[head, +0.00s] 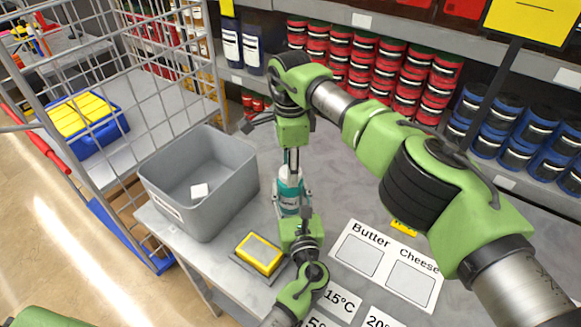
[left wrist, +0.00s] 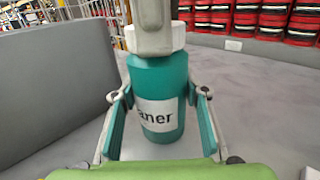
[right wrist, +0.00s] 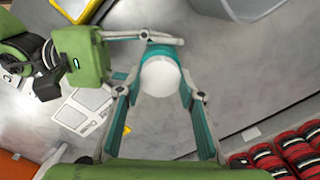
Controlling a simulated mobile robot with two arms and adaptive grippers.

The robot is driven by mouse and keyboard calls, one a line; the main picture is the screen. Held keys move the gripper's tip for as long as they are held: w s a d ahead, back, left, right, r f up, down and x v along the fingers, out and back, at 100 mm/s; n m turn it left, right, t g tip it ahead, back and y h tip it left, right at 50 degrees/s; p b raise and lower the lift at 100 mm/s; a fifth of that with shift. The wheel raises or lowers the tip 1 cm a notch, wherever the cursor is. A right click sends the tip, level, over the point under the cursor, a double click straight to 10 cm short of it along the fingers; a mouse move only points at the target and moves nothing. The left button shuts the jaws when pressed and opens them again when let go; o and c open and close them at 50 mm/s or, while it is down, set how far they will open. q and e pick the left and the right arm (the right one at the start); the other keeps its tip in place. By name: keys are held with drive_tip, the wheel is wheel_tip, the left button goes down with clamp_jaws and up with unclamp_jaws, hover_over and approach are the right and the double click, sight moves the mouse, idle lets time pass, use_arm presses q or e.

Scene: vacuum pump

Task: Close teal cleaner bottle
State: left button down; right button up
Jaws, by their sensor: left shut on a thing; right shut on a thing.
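The teal cleaner bottle (head: 290,193) stands upright on the grey table. Its label, partly reading "aner", shows in the left wrist view (left wrist: 160,115). A white cap (right wrist: 160,77) sits at the top of the bottle; in the left wrist view (left wrist: 179,37) a finger of my right gripper hides its middle. My left gripper (head: 292,210) is shut around the bottle's body from the front, one finger on each side. My right gripper (head: 291,163) reaches down from above and is shut on the cap. I cannot tell how tightly the cap is seated.
A grey bin (head: 205,215) with a small white item stands left of the bottle. Butter and Cheese cards (head: 388,265) lie right. Shelves with red tins (head: 360,75) are behind; a wire cart (head: 100,110) is left.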

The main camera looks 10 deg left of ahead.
drive_tip(key=m, duration=2.1)
drive_tip(key=o, duration=1.3)
wheel_tip(320, 180, up, 12)
drive_tip(key=shift+f, duration=0.1)
